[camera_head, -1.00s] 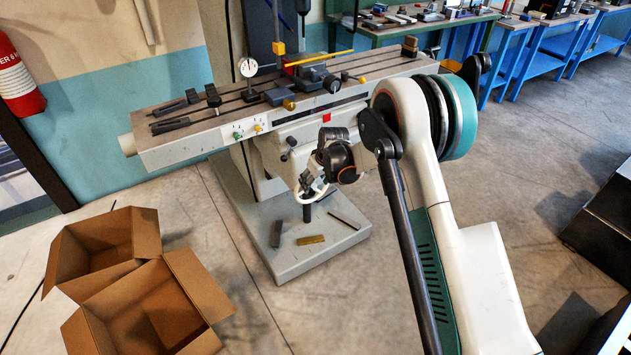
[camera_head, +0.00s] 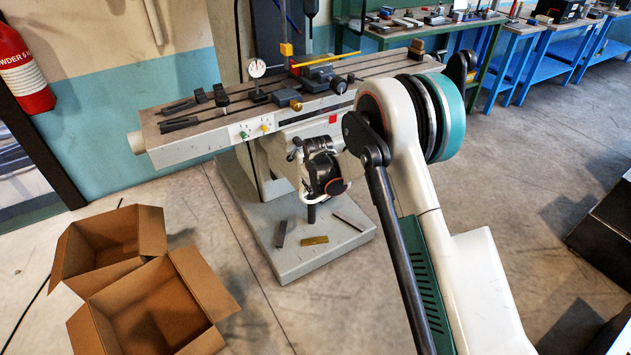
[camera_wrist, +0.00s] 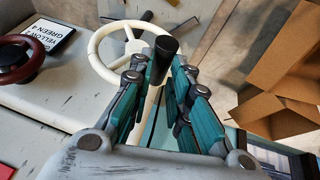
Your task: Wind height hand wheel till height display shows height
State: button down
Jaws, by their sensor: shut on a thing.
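In the wrist view, a white spoked hand wheel (camera_wrist: 97,57) stands on the machine, with a black handle (camera_wrist: 161,60) sticking out from its rim. My gripper (camera_wrist: 165,78), with teal-padded fingers, is shut on that handle. In the head view, my wrist mostly hides my gripper and the wheel, in front of the machine's column; a bit of white rim (camera_head: 304,191) shows. A round white dial (camera_head: 257,69) stands on the machine table; its reading is too small to tell. I cannot make out a height display.
A dark red hand wheel (camera_wrist: 20,60) and a lettered card (camera_wrist: 48,36) are beside the white wheel. Two open cardboard boxes (camera_head: 150,312) stand on the floor at left. Loose bars (camera_head: 313,240) lie on the machine's base. A fire extinguisher (camera_head: 25,75) hangs at far left.

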aim_at(307, 198)
jog(key=shift+s+a+f+n+t+h, duration=0.3)
jog(key=shift+a+f+t+h, duration=0.2)
jog(key=shift+f+t+h, duration=0.55)
jog(key=shift+s+a+f+n+t+h, duration=0.3)
jog(key=shift+a+f+t+h, duration=0.2)
jog(key=shift+f+t+h, duration=0.5)
jog(key=shift+s+a+f+n+t+h, duration=0.3)
jog(key=shift+a+f+t+h, duration=0.35)
jog(key=shift+h, duration=0.7)
jog(key=shift+d, duration=0.1)
jog(key=c, duration=1.9)
grip_release()
jog(key=shift+w, duration=0.1)
jog(key=o, duration=0.5)
jog(key=shift+w+d+f, duration=0.2)
jog(key=shift+d+f, duration=0.05)
jog(key=v, duration=1.2)
jog(key=shift+f, duration=0.1)
